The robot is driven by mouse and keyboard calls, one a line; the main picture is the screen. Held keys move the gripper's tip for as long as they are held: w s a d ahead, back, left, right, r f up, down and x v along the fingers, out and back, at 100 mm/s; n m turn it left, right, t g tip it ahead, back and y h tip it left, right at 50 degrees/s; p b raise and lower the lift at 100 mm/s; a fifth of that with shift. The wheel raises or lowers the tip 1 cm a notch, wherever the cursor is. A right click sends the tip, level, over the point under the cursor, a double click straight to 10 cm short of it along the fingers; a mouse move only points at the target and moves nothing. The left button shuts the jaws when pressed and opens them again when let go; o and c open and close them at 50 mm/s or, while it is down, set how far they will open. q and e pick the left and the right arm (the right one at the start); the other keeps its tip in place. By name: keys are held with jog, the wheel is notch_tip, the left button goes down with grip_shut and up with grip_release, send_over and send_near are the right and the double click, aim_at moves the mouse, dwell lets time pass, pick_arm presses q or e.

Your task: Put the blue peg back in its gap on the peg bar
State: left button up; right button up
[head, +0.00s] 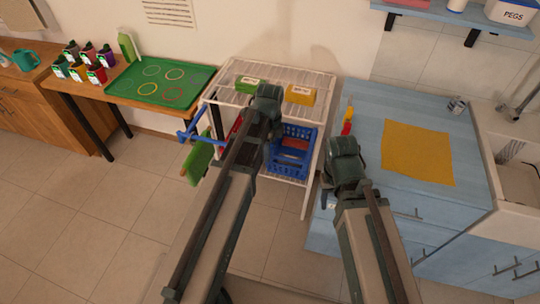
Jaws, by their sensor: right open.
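My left gripper (268,96) is over the white wire rack, in front of the items on its top. My arm hides its fingers. My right gripper (343,148) is open at the left edge of the blue counter. Just beyond it, a small row of yellow and red pieces (348,117) stands on the counter's left edge; it may be the peg bar, but part of it is hidden behind the gripper. I cannot make out a blue peg. A white box labelled PEGS (512,13) stands on the upper right shelf.
The white rack (322,82) holds a green packet (248,84), a yellow packet (301,95) and a blue crate (287,163) below. The blue counter (390,110) has a yellow mat (417,153) and a small can (457,105). A green tray (192,84) lies on the left table.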

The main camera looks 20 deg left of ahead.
pick_arm(q)
jog(key=c, duration=0.8)
jog(key=shift+r+p, duration=3.55)
jog(key=shift+c, duration=0.2)
jog(key=shift+f, duration=0.1)
jog(key=shift+f, duration=0.15)
